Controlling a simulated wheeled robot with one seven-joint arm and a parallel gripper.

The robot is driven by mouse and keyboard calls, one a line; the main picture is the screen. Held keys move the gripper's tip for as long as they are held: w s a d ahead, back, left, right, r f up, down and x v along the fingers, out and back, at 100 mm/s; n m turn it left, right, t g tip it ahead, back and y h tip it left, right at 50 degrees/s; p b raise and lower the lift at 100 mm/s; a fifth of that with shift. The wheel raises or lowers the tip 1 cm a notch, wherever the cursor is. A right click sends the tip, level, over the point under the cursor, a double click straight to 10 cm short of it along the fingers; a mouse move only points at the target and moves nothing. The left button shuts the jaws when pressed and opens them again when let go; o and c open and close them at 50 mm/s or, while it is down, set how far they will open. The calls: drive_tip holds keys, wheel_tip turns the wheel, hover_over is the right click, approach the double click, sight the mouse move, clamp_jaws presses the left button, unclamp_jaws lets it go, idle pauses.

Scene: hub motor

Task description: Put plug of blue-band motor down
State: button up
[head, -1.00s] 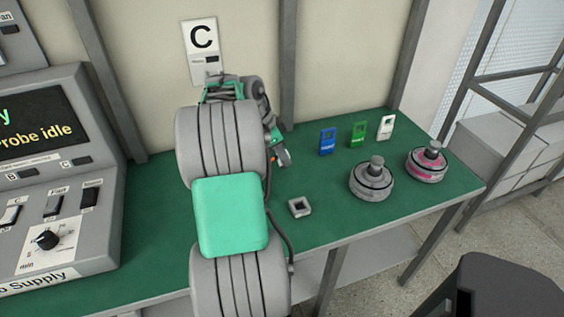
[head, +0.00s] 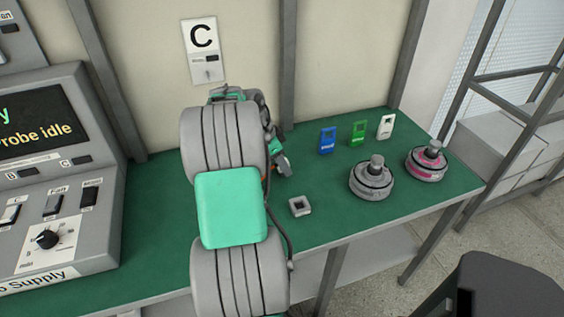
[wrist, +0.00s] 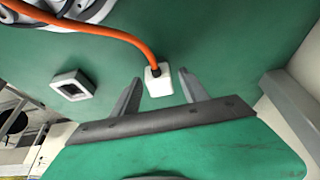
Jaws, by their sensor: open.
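In the wrist view a white plug (wrist: 158,82) with an orange cable (wrist: 110,30) lies on the green bench top, between the tips of my gripper (wrist: 160,75). My gripper is open, with a visible gap between each finger and the plug. The cable runs off to the upper left, past part of a round grey motor (wrist: 68,10); its band colour cannot be told here. In the head view my arm hides the gripper and plug, and I see no blue-banded motor there.
A small square socket-like block (head: 300,206) lies on the bench (head: 330,225). A grey motor (head: 371,180) and a pink-band motor (head: 427,163) stand to the right. Blue (head: 327,140), green (head: 358,133) and white tags stand behind them. The power supply console (head: 60,190) fills the left.

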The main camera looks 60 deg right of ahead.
drive_tip(key=p+v, duration=0.2)
drive_tip(key=v, duration=1.1)
drive_tip(key=w+a+n, duration=0.1)
drive_tip(key=w+a, duration=0.1)
drive_tip(key=w+a+n+t, duration=0.1)
drive_tip(key=w+a+n, duration=0.3)
drive_tip(key=a, duration=0.1)
drive_tip(key=shift+a+r+t+h, duration=0.1)
drive_tip(key=shift+r+t+h, duration=0.15)
drive_tip(key=shift+t+h, duration=0.05)
drive_tip(key=w+a+f+n+t+y, duration=0.1)
drive_tip(key=w+a+n+t, duration=0.1)
drive_tip(key=a+n, duration=0.9)
drive_tip(key=w+a+f+n+t+y, duration=0.15)
drive_tip(key=a+n, duration=0.35)
drive_tip(key=a, duration=1.1)
drive_tip(key=s+a+f+n, duration=0.2)
drive_tip(key=a+n, duration=0.1)
drive_tip(key=a, duration=0.3)
drive_tip(key=s+a+f+n+y, duration=0.1)
drive_tip(key=s+a+f+n, duration=0.1)
drive_tip(key=a, duration=0.3)
drive_tip(key=shift+a+n+t, duration=0.35)
drive_tip(key=shift+a+n, duration=0.05)
drive_tip(key=shift+n, duration=0.2)
